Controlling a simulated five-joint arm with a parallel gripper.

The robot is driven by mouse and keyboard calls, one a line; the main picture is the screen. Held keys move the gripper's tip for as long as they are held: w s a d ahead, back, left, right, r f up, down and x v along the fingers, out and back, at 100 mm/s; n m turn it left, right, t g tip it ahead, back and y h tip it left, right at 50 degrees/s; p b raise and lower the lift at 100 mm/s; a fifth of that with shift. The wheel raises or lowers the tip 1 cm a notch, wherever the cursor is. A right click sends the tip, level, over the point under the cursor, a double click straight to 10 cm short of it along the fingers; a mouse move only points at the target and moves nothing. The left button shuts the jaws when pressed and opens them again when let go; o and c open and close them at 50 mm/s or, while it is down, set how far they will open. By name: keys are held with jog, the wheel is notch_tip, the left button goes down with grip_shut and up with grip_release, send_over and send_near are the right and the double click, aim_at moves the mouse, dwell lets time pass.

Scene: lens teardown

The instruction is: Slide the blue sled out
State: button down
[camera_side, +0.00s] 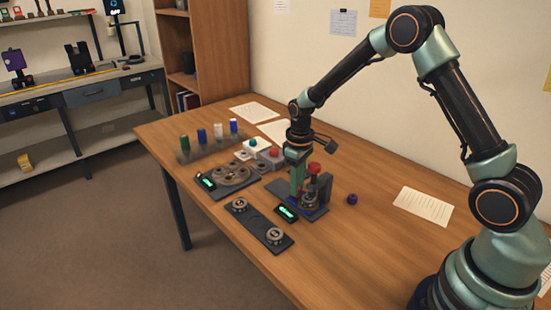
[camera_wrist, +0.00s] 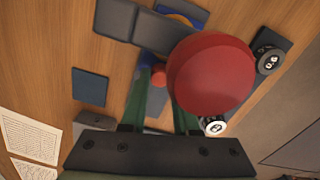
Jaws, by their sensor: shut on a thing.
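My gripper (camera_side: 297,185) points down beside the small dark press-like fixture (camera_side: 322,188) on the table. Its green fingers (camera_wrist: 165,100) also show in the wrist view, shut on a small blue part at the fingertips, apparently the blue sled (camera_wrist: 147,61). The right fingertip and most of the hold are hidden behind a large red knob (camera_wrist: 210,73). In the side view the red knob (camera_side: 314,167) tops the fixture, right of the fingers. Blue also shows low on the fixture. How far the sled sits in the fixture cannot be told.
A dark tray (camera_side: 257,223) with two round parts lies in front. A round fixture (camera_side: 235,173), a red button (camera_side: 273,152), a green button (camera_side: 253,143) and a rack of colored cylinders (camera_side: 210,146) stand left. A small dark purple piece (camera_side: 352,199) lies right.

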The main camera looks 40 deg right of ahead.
jog(key=shift+w, duration=4.55)
jog(key=c, duration=0.6)
grip_release()
jog(key=shift+c, duration=0.2)
notch_tip(320, 180, up, 12)
jog(key=shift+s, duration=0.1)
